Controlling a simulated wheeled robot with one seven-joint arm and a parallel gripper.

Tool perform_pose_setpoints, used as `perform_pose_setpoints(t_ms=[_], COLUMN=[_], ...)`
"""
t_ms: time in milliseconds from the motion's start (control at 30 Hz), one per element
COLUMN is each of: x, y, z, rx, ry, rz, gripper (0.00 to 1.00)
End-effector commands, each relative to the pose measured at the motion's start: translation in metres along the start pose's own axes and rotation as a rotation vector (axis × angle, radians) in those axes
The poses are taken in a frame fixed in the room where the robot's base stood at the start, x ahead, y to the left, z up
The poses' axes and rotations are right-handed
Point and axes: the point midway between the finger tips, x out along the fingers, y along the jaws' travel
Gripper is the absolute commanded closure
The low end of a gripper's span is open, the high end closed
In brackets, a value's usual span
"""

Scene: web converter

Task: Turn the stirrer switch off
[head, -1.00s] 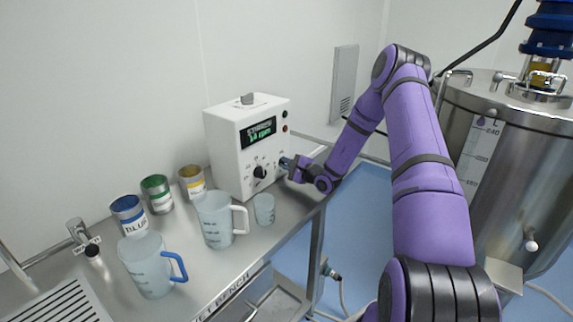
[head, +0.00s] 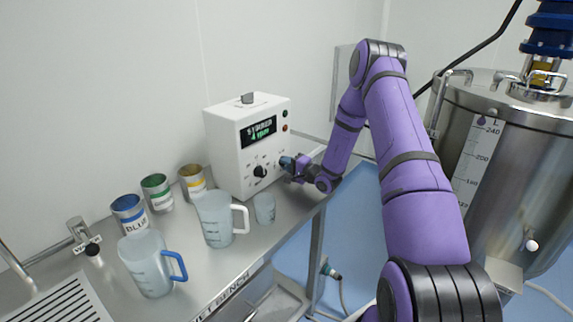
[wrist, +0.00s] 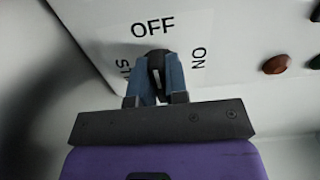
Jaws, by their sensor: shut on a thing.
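A white stirrer control box (head: 225,150) stands on the bench in the head view, with a green-lit display (head: 258,131) whose text is not clear. In the wrist view, the black stirrer switch (wrist: 156,68) sits on the panel under the word OFF, with ON to its right. A white line on the switch runs roughly up and down, tilted slightly; I cannot tell its exact setting. My gripper (wrist: 155,75) has its blue fingers shut on both sides of the switch. In the head view, my gripper (head: 286,163) is at the box's lower right front.
A black dial (head: 260,171) is left of the gripper. A small beaker (head: 264,208), two jugs (head: 214,220) (head: 148,268) and several paint cans (head: 157,194) stand on the bench. A steel tank (head: 490,170) is at the right. Blue floor shows between.

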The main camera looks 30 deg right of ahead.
Motion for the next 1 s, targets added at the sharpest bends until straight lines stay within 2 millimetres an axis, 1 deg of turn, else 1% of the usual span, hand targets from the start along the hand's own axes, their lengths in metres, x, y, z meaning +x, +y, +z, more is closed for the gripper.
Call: perform_pose_setpoints(t_ms=[333,367,400,433,467,767,867,1000], x=[-0.001,-0.001,-0.001,-0.001,-0.001,-0.002,-0.009,-0.030], y=[0.001,0.001,0.001,0.001,0.001,0.000,0.000,0.000], z=[-0.002,-0.002,-0.001,-0.001,-0.001,-0.001,-0.001,-0.001], rx=[-0.004,-0.004,-0.004,-0.004,-0.003,-0.002,-0.002,-0.001], ry=[0.003,0.003,0.003,0.003,0.002,0.001,0.001,0.003], rz=[0.003,0.003,0.003,0.002,0.002,0.001,0.002,0.002], gripper=[1.00,0.81,0.72,0.65,0.61,0.61,0.61,0.61])
